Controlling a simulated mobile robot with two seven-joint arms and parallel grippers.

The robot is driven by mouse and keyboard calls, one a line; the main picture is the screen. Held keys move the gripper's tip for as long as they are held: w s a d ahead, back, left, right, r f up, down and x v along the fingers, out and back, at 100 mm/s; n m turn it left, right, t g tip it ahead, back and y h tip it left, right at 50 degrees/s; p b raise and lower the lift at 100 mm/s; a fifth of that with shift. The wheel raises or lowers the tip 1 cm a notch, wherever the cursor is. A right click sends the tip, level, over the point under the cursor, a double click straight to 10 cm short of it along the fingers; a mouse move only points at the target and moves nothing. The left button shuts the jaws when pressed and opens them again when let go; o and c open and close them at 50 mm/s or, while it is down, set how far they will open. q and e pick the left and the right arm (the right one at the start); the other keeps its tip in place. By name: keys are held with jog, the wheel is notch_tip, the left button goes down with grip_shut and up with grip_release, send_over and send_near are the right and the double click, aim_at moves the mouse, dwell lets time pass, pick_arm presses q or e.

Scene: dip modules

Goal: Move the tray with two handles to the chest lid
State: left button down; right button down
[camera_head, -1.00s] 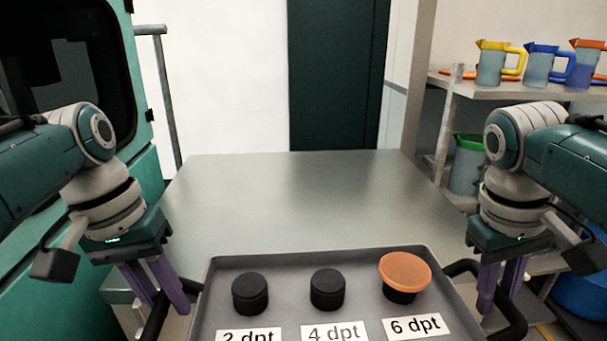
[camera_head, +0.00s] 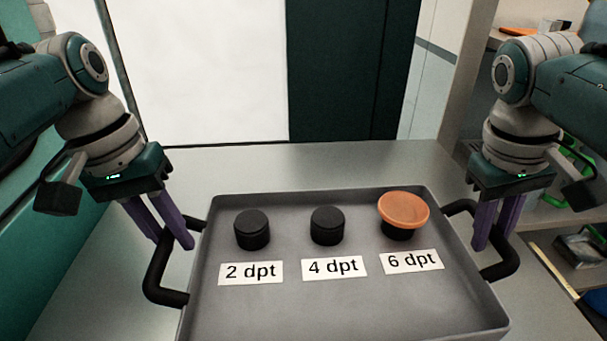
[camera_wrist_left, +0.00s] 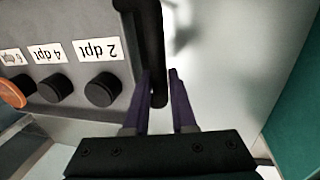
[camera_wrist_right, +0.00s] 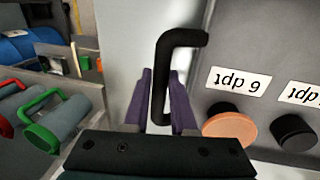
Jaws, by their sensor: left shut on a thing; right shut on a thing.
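The grey tray (camera_head: 330,290) is in the lower middle of the head view, with a black handle on each side. It carries three black cylinders labelled 2 dpt, 4 dpt and 6 dpt; the 6 dpt one has an orange disc (camera_head: 403,209) on top. My left gripper (camera_head: 176,243) is shut on the left handle (camera_head: 160,275); its purple fingers straddle the bar in the left wrist view (camera_wrist_left: 160,85). My right gripper (camera_head: 490,245) is shut on the right handle (camera_head: 508,262), also between the fingers in the right wrist view (camera_wrist_right: 160,90). The tray is over the grey metal surface (camera_head: 290,160); whether it touches is unclear.
The metal surface is bare behind the tray, up to a white wall and a dark door panel (camera_head: 340,70). A teal cabinet (camera_head: 60,250) is at the left. Shelves with jugs (camera_wrist_right: 50,120) stand close at the right.

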pick_arm(q)
jog(key=shift+w, duration=0.35)
pick_arm(e)
jog(key=shift+w, duration=0.35)
pick_arm(q)
jog(key=shift+s, duration=0.1)
pick_arm(e)
jog(key=shift+s, duration=0.1)
pick_arm(q)
jog(key=shift+s, duration=0.15)
pick_arm(e)
jog(key=shift+s+f, duration=0.1)
pick_arm(q)
jog(key=shift+f, duration=0.1)
